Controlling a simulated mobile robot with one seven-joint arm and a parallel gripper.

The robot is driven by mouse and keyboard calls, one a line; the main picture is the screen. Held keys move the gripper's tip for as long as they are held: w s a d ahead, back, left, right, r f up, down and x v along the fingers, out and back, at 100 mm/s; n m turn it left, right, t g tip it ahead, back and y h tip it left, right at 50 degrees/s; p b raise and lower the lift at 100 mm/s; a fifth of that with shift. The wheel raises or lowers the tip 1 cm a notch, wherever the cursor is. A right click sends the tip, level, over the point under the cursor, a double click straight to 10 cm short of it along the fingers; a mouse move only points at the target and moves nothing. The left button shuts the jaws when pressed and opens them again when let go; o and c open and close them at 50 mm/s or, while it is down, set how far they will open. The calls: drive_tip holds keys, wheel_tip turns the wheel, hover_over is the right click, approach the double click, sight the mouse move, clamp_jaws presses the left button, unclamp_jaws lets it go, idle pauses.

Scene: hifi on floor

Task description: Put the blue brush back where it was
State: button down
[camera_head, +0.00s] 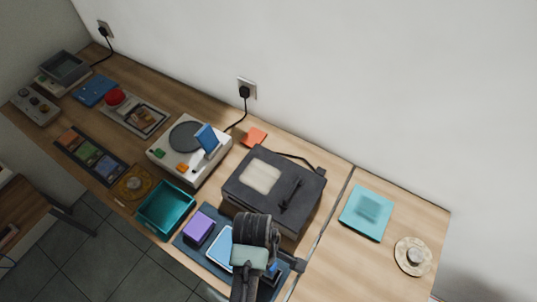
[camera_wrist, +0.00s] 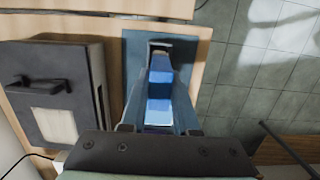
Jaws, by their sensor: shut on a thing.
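My gripper (camera_wrist: 172,50) is shut on a blue block-like thing, the blue brush (camera_wrist: 160,80), which lies between the fingers in the wrist view. In the head view my gripper (camera_head: 278,268) is at the front edge of the table, over the right end of a dark blue mat (camera_head: 190,243). My arm covers most of the brush there. I cannot tell whether the brush touches the mat.
The mat bears a purple box (camera_head: 199,228) and a light-blue tray (camera_head: 220,246). A teal bin (camera_head: 165,209) and a white turntable (camera_head: 165,150) stand left.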

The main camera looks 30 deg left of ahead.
drive_tip(key=shift+f, duration=2.05)
drive_tip(key=c, duration=0.7)
unclamp_jaws()
drive_tip(key=shift+o, duration=0.2)
drive_tip(key=r, duration=0.4)
drive_tip(key=a+r, duration=0.1)
drive_tip(key=r, duration=0.3)
drive_tip(key=r+b, duration=0.1)
drive_tip(key=r, duration=0.3)
drive_tip(key=shift+w+a+r, duration=0.1)
drive_tip(key=shift+a, duration=0.15)
